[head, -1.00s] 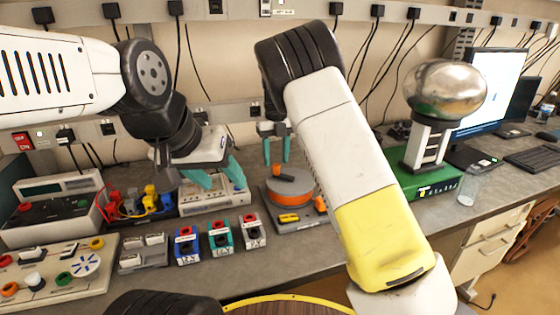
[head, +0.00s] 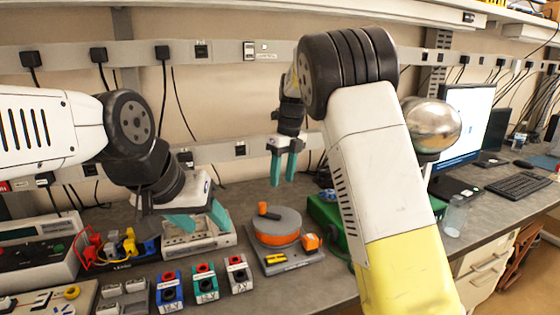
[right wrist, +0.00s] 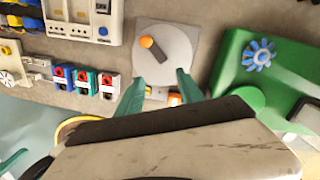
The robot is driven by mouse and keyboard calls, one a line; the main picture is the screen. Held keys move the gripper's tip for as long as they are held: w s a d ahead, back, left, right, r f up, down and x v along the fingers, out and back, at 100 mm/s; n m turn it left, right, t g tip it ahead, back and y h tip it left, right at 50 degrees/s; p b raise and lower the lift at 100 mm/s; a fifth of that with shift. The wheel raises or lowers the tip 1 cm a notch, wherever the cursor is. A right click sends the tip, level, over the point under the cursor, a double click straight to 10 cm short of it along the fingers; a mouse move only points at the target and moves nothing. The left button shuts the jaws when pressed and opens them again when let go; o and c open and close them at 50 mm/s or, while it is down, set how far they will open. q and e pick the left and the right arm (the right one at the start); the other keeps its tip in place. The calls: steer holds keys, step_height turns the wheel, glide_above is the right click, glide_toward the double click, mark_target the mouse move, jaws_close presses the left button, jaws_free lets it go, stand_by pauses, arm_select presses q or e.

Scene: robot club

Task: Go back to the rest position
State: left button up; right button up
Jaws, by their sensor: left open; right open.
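My left gripper (head: 202,218) is open and empty in the head view. Its teal fingers hang over the front of a white instrument (head: 190,241) on the bench. My right gripper (head: 284,167) is open and empty, raised above the bench with its teal fingers pointing down. In the head view it shows above a grey and orange turntable device (head: 278,226). In the right wrist view the two fingers (right wrist: 158,90) are spread apart, with the turntable's grey disc (right wrist: 165,52) beyond them and nothing between them.
Small blue (head: 169,290), teal (head: 205,282) and grey (head: 238,273) terminal boxes stand along the bench front. A silver globe (head: 432,126) on a green base (head: 325,213) is partly behind my right arm. A glass (head: 456,215) and monitor (head: 470,130) stand further right.

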steer(key=s+d+r+n+t+y, duration=0.1)
steer(key=s+d+r+n, duration=0.3)
steer(key=s+d+n, duration=0.3)
steer(key=s+d+r+n+t+y, duration=0.1)
steer(key=s+d+r+n+t, duration=0.2)
steer(key=s+n, duration=0.45)
steer(key=s+d+f+n+t, duration=0.1)
steer(key=s+d+n, duration=0.1)
steer(key=s+n, duration=0.4)
steer(key=s+d+f+n+t+h, duration=0.1)
steer(key=s+d+n, duration=0.1)
steer(key=s+n, duration=0.5)
steer(key=shift+s+d+f, duration=0.2)
steer(key=shift+s+d, duration=0.05)
steer(key=shift+s, duration=0.95)
